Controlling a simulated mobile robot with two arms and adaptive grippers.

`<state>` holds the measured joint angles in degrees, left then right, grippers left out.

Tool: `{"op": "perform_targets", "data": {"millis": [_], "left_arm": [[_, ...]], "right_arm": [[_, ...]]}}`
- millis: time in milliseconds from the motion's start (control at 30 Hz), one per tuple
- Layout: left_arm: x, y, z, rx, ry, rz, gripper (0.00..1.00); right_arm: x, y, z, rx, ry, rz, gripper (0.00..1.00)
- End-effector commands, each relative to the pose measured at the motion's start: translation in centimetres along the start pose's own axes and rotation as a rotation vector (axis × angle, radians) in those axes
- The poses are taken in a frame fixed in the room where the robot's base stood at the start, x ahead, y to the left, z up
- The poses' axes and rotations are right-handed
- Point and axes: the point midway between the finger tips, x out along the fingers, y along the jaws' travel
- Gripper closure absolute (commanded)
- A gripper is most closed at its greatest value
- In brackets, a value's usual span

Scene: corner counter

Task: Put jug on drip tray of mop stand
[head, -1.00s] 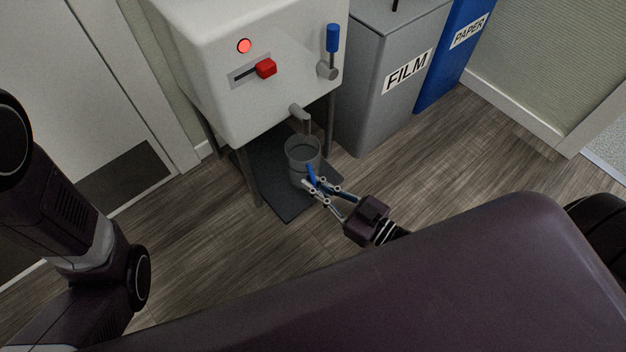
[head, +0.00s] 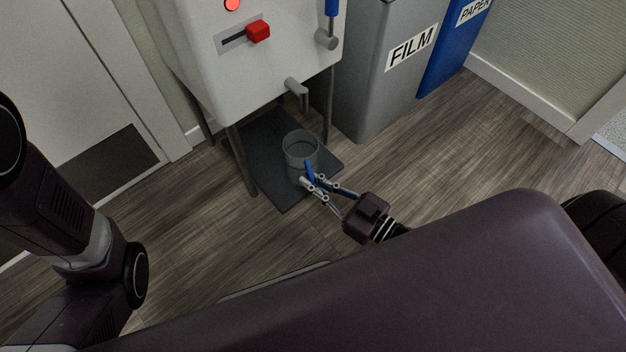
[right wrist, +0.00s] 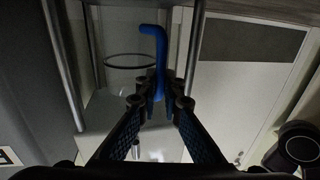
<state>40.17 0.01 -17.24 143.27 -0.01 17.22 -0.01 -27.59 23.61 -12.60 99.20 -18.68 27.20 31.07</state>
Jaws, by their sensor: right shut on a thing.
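The jug (head: 300,146) is a clear grey, open-topped vessel with a blue handle (right wrist: 160,60). In the head view it appears over the front part of the dark flat drip tray (head: 277,192), below and in front of the grey spout (head: 297,90). I cannot tell whether its base touches the tray. My right gripper (head: 314,186) is shut on the blue handle, on the jug's near side. In the right wrist view the handle is between my fingertips (right wrist: 160,97), with the jug's rim behind it. My left gripper is out of view.
The white tank (head: 235,70) on thin legs stands over the tray, with a red slider (head: 258,31) on its front. A grey FILM bin (head: 385,90) and a blue PAPER bin (head: 450,50) stand to the right. Wooden floor (head: 440,150) is clear in front.

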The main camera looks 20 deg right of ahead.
Motion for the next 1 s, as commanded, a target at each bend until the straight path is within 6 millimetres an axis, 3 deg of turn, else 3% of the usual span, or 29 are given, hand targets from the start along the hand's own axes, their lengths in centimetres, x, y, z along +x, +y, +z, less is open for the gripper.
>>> {"op": "perform_targets", "data": {"millis": [667, 700, 867, 1000], "left_arm": [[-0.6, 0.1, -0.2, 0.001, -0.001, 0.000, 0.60], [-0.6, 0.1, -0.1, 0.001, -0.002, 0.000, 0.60], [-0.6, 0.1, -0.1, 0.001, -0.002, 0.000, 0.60], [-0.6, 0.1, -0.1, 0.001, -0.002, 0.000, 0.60]], "right_arm": [[0.1, 0.0, 1.1, -0.001, 0.002, 0.000, 1.00], [0.1, 0.0, 1.1, -0.001, 0.002, -0.001, 0.91], [0.0, 0.0, 1.1, -0.001, 0.001, 0.000, 0.73], [0.0, 0.0, 1.1, -0.001, 0.001, 0.000, 0.73]]}}
